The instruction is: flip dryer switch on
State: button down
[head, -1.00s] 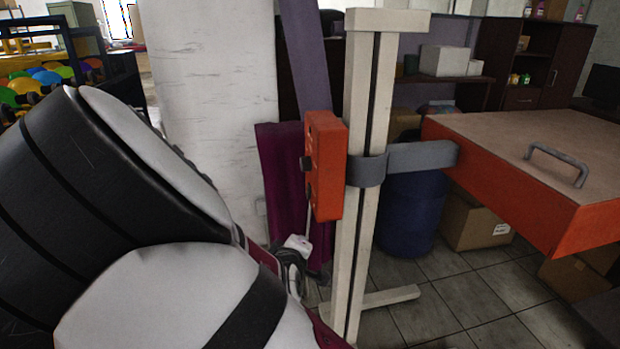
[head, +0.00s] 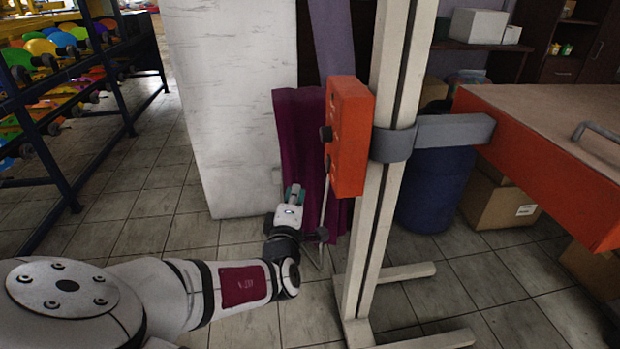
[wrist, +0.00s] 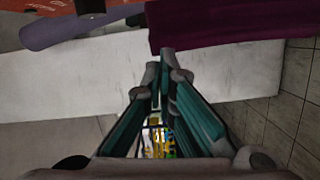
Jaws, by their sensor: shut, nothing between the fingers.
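An orange control box (head: 349,136) is fixed to a pale upright post (head: 394,120). A dark knob (head: 326,134) sticks out of its left side. Small marks show on its narrow front face, too small to read as a switch. My gripper (head: 294,192) is shut and empty, below and left of the box and apart from it. In the wrist view its fingertips (wrist: 164,62) meet, and part of the orange box (wrist: 45,14) shows at the top left. A grey bracket (head: 450,131) joins the post to the orange-sided dryer (head: 545,125).
A maroon cloth (head: 300,130) hangs just behind my gripper. A white pillar (head: 228,120) stands behind to the left. A blue barrel (head: 435,190) and cardboard box (head: 490,212) stand right of the post. Floor between rack and pillar is clear.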

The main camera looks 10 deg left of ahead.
aim_at(328, 164)
jog(key=w+d, duration=0.3)
jog(key=w, duration=0.7)
jog(key=shift+w+d+f+b, duration=0.25)
jog(key=shift+w+f+b, duration=0.15)
jog(key=shift+f+b, duration=0.05)
jog(key=shift+w+d+f+n, duration=0.1)
jog(key=shift+d+f+n, duration=0.05)
jog(key=shift+d+n, duration=0.3)
jog(key=shift+a, duration=0.1)
